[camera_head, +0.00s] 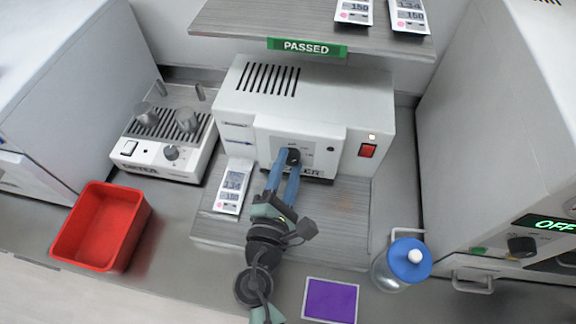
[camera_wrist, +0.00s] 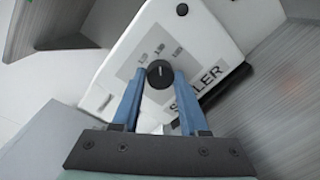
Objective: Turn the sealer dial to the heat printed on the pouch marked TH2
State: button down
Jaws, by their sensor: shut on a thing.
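The sealer (camera_head: 310,95) is a white box with a red switch, standing on a grey wood-grain board. Its black dial (camera_head: 293,157) is on the front face and also shows in the wrist view (camera_wrist: 160,74). My gripper (camera_head: 284,170) is at the sealer front with its two blue fingers shut on the dial. In the wrist view the fingertips (camera_wrist: 160,78) sit on both sides of the dial. Printed marks show around the dial, too small to read surely. A pouch (camera_head: 233,186) reading 134 or similar and 150 lies left of my gripper; its TH mark is unreadable.
Two more pouches (camera_head: 354,11) (camera_head: 408,15) lie on the shelf above, by a green PASSED label (camera_head: 307,47). A red bin (camera_head: 101,226), a white device with knobs (camera_head: 168,135), a blue-lidded jar (camera_head: 402,263) and a purple card (camera_head: 330,300) stand around.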

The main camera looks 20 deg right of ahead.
dwell(0.3)
jog(key=shift+c, duration=2.2)
grip_release()
jog(key=b+v, duration=0.2)
jog(key=v, duration=1.1)
jog(key=shift+b, duration=0.3)
jog(key=shift+w, duration=0.1)
